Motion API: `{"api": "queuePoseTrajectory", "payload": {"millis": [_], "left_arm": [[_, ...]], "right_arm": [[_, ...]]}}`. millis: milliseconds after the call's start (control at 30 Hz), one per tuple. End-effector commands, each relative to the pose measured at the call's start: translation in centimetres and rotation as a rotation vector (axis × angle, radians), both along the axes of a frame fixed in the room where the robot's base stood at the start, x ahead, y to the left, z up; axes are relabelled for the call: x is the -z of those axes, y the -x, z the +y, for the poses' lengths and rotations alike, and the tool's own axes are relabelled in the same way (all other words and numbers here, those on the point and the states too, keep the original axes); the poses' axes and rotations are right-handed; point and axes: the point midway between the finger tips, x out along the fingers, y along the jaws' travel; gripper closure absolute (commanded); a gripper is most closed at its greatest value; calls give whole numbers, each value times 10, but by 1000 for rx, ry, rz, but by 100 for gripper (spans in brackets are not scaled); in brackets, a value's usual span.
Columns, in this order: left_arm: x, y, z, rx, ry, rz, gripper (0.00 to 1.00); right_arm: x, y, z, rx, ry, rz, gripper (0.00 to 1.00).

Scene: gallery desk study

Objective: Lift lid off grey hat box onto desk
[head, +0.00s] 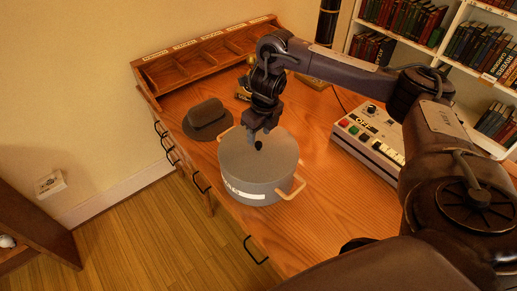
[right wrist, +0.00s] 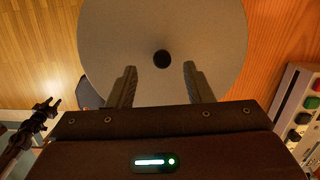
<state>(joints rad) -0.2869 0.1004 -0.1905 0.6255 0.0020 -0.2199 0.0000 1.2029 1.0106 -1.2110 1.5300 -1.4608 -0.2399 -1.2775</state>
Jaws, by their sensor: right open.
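The round grey hat box (head: 250,190) stands upright on the desk (head: 325,205), with a pale label on its front and tan handles at its sides. Its flat grey lid (head: 280,150) is on top; in the right wrist view the lid (right wrist: 200,30) fills the upper middle, with a small dark knob (right wrist: 162,59) at its centre. My right gripper (head: 258,138) is open just above the lid. In the right wrist view its fingers (right wrist: 161,75) are apart, either side of the knob's line and a little short of it. What seems my left gripper (right wrist: 46,104) is small and dark there.
A dark grey hat (head: 207,118) lies behind and left of the box. A wooden compartment rack (head: 205,62) lines the desk's back. A control box with coloured buttons (head: 368,137) stands at right. Bare desk lies right of and in front of the box.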

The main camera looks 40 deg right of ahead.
Motion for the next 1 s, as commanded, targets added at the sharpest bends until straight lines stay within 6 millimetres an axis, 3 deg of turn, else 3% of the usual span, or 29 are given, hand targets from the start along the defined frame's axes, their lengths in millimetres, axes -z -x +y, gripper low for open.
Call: {"api": "queuePoseTrajectory", "payload": {"millis": [100, 233, 367, 567, 900, 1000], "left_arm": [[7, -4, -1, -1, 3, -7, 64], [14, 6, -16, -1, 21, 8, 64], [16, 20, -29, 4, 36, 26, 64], [16, 22, -25, 8, 31, 29, 64], [15, 14, -18, 3, 22, 19, 64], [15, 12, -18, 2, 22, 17, 64]], "right_arm": [[22, -3, 2, 2, -2, 5, 54], [37, -6, 2, 1, -2, 3, 54], [41, -7, 2, 3, -1, 1, 54], [40, -7, 1, 2, 0, 0, 54], [40, -7, 2, 2, 0, 0, 98], [40, -7, 2, 2, 0, 0, 100]]}}
